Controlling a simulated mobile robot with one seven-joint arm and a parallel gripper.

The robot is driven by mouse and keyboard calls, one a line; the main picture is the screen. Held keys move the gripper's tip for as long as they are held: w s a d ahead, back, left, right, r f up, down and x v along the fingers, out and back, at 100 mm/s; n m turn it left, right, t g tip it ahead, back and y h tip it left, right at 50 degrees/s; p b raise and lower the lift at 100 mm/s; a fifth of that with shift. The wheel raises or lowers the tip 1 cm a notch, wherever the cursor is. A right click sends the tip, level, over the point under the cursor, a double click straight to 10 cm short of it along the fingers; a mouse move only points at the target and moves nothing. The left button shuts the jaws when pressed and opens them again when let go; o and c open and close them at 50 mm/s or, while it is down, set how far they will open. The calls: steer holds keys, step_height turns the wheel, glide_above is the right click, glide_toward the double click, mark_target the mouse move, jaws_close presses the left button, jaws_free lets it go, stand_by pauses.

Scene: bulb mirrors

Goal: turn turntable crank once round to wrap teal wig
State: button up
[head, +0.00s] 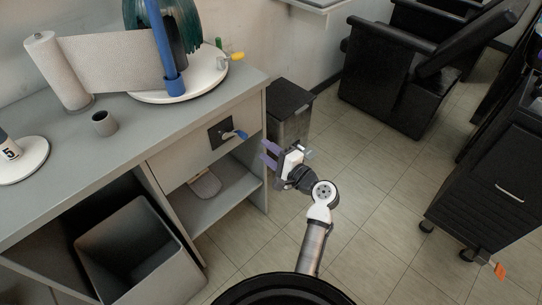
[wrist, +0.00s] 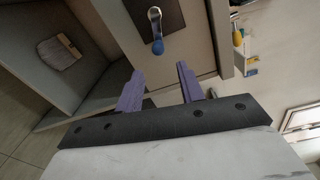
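The teal wig (head: 183,25) stands on a round white turntable (head: 200,86) on the counter. Its top is cut off by the picture edge, and a blue post (head: 162,45) stands in front of it. A pale sheet (head: 110,62) stretches from a roll (head: 57,70) towards the wig. A crank with a blue knob (head: 240,134) sits on a dark plate on the cabinet front. The crank's metal arm (wrist: 154,18) also shows in the wrist view, knob just beyond my fingertips. My gripper (head: 269,154) is open and empty, its purple fingers apart from the knob.
A grey cup (head: 104,123) and a white disc marked 5 (head: 22,166) are on the counter. An open bin (head: 140,250) stands below. A dark bin (head: 290,108) is behind my gripper. Black chairs (head: 400,75) and a black drawer cart (head: 500,190) stand right. The floor between is clear.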

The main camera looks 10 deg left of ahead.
mark_target(247, 138)
steer(key=shift+m+y, duration=0.3)
steer(key=shift+m, duration=0.1)
steer(key=shift+f+b+x, duration=0.15)
steer(key=shift+b+x, duration=0.15)
steer(key=shift+x, duration=1.75)
steer(key=shift+f+b+x, duration=0.15)
steer(key=shift+b+x, duration=0.1)
steer(key=shift+x, duration=1.8)
steer(key=shift+w+a, duration=0.1)
steer(key=shift+a, duration=0.15)
steer(key=c, duration=0.8)
